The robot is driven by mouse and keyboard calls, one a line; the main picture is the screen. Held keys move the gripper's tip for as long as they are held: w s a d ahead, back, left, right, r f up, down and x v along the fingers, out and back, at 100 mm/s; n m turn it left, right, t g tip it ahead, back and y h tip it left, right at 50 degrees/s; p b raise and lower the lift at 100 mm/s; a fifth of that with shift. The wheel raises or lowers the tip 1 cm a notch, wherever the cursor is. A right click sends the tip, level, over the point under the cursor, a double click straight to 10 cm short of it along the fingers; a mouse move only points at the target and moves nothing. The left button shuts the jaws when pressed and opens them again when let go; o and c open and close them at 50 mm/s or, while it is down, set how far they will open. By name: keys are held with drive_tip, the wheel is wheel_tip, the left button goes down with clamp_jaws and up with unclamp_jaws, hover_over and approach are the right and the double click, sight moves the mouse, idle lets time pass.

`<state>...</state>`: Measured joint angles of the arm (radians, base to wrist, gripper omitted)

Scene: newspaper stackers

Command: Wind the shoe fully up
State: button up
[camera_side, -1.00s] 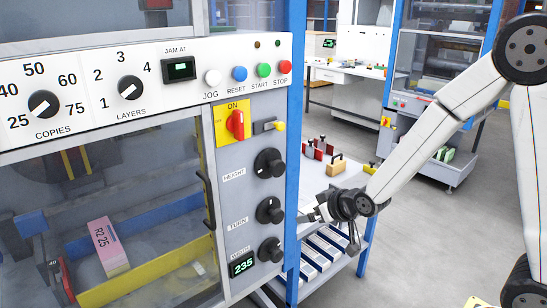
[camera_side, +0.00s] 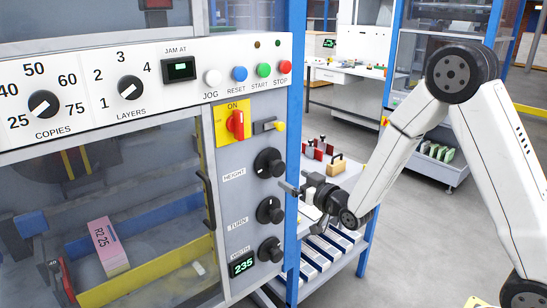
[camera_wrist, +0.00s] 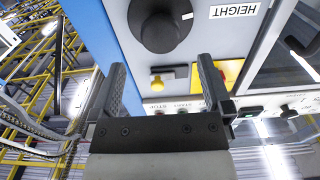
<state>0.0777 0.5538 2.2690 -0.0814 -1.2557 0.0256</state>
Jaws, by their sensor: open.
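The black HEIGHT knob (camera_side: 268,163) is on the grey side panel, above the TURN knob (camera_side: 269,210) and the WIDTH knob (camera_side: 270,250). My gripper (camera_side: 291,189) is open and empty, in front of the panel's right edge, a little right of and below the HEIGHT knob. In the wrist view, which is upside down, my two fingers (camera_wrist: 161,64) are spread apart and the HEIGHT knob (camera_wrist: 158,24) lies beyond their tips, not between them. I cannot tell which part behind the window is the shoe.
A red ON switch (camera_side: 236,124) and a yellow-tipped latch (camera_side: 279,126) sit above the knobs. A blue post (camera_side: 293,110) stands at the panel's right edge. A door handle (camera_side: 208,200) is to the left. A trolley (camera_side: 335,245) with blocks stands behind my gripper.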

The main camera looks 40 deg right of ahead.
sight(280, 170)
drive_tip(key=shift+w, duration=0.2)
drive_tip(key=shift+w, duration=3.65)
drive_tip(key=c, duration=1.2)
